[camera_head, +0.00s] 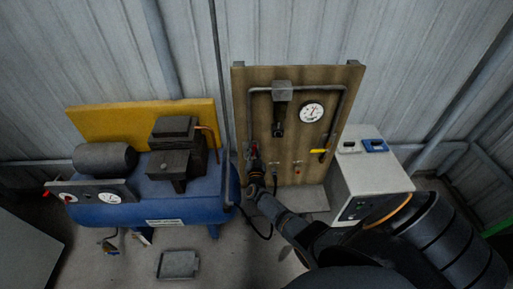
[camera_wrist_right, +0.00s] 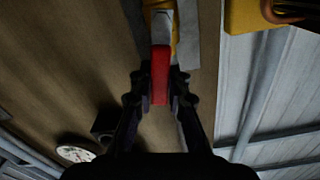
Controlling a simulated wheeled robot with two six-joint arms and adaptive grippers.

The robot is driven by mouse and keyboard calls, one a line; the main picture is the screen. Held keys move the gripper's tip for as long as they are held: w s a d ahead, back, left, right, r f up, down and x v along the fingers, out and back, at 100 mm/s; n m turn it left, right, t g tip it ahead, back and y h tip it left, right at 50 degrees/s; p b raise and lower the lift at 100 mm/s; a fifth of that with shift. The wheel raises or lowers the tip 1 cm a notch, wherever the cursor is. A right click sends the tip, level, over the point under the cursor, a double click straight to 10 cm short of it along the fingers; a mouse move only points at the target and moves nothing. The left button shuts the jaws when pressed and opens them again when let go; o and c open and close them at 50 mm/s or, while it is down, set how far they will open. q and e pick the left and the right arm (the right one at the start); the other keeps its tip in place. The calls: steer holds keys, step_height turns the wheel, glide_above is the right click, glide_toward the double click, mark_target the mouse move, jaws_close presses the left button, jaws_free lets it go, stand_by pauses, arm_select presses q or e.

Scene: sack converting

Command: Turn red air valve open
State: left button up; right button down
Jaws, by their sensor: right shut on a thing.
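The red air valve's lever handle (camera_wrist_right: 160,75) stands lengthwise between my right gripper's fingers in the right wrist view, with the yellow valve body (camera_wrist_right: 174,25) and grey pipe just beyond it. In the head view a bit of the red handle (camera_head: 254,149) shows at the left side of the wooden board (camera_head: 300,105). My right gripper (camera_head: 255,163) reaches it there and hides most of it. In the right wrist view my right gripper (camera_wrist_right: 160,88) is shut on the red handle. My left gripper is not in view.
The board also carries a pressure gauge (camera_head: 311,112), a black filter unit (camera_head: 278,129) and a yellow lever (camera_head: 319,152). A blue compressor (camera_head: 155,207) stands left of it. A grey cabinet (camera_head: 372,178) stands right, close to my right arm. A metal tray (camera_head: 178,265) lies on the floor.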

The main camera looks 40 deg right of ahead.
steer(key=shift+w+a+r+n+p, duration=0.1)
steer(key=shift+w+a+n+p, duration=0.15)
steer(key=shift+n, duration=0.4)
steer(key=shift+w+a+n+p, duration=0.1)
steer(key=shift+a+n+p, duration=0.2)
steer(key=shift+n, duration=0.35)
steer(key=c, duration=1.3)
jaws_free()
steer(key=shift+a, duration=0.1)
steer(key=v, duration=1.2)
